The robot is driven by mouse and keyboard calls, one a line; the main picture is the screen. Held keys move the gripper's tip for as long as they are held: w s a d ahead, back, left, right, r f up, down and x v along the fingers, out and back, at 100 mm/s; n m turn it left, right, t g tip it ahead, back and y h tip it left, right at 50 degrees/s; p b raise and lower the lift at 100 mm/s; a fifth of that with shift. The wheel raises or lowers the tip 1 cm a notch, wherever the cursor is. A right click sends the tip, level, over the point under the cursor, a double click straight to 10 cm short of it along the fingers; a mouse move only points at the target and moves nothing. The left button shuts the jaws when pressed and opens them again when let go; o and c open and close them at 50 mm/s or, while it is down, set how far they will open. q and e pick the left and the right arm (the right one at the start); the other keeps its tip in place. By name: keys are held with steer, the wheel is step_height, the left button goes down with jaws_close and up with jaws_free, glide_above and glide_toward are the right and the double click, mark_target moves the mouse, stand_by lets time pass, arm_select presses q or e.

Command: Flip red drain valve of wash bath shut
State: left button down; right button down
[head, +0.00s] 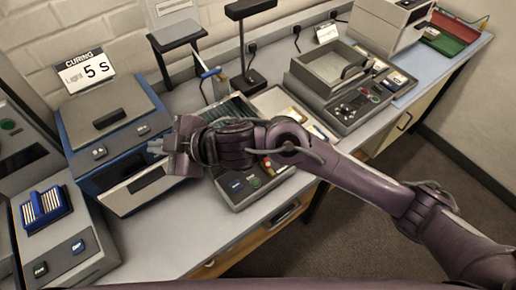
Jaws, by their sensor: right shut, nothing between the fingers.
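My right arm reaches in from the right across the middle of the bench. Its gripper (156,147) is shut and empty. It points left, over the front of the blue-and-grey curing unit (110,118). A grey bench device (238,192) with buttons lies partly under my arm. A small red part (267,163) shows on that device beside my forearm; I cannot tell whether it is the drain valve. Much of this device is hidden by my arm. I cannot tell for certain which device is the wash bath. My left gripper is not in view.
A black lamp-like stand (250,45) rises at the back. Bare bench (165,235) shows in front.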

steer(key=w+d+f+n+g+h, duration=0.3)
steer(key=d+f+n+g+h, duration=0.15)
steer(key=d+f, duration=0.4)
steer(key=w+d+r+m+h, duration=0.1)
steer(key=w+d+h, duration=0.1)
steer(key=d, duration=0.5)
steer(key=w+d+r+m+h, duration=0.2)
steer(key=w+d, duration=0.2)
steer(key=d, duration=0.3)
steer(key=shift+w+d+r+g+h, duration=0.2)
steer(key=shift+d+r+g+h, duration=0.1)
steer(key=shift+d+g+h, duration=0.1)
steer(key=p+x, duration=0.4)
steer(key=x, duration=0.5)
steer(key=shift+a+f, duration=0.1)
steer(key=shift+a, duration=0.05)
steer(key=shift+a+f, duration=0.1)
steer(key=shift+f, duration=0.35)
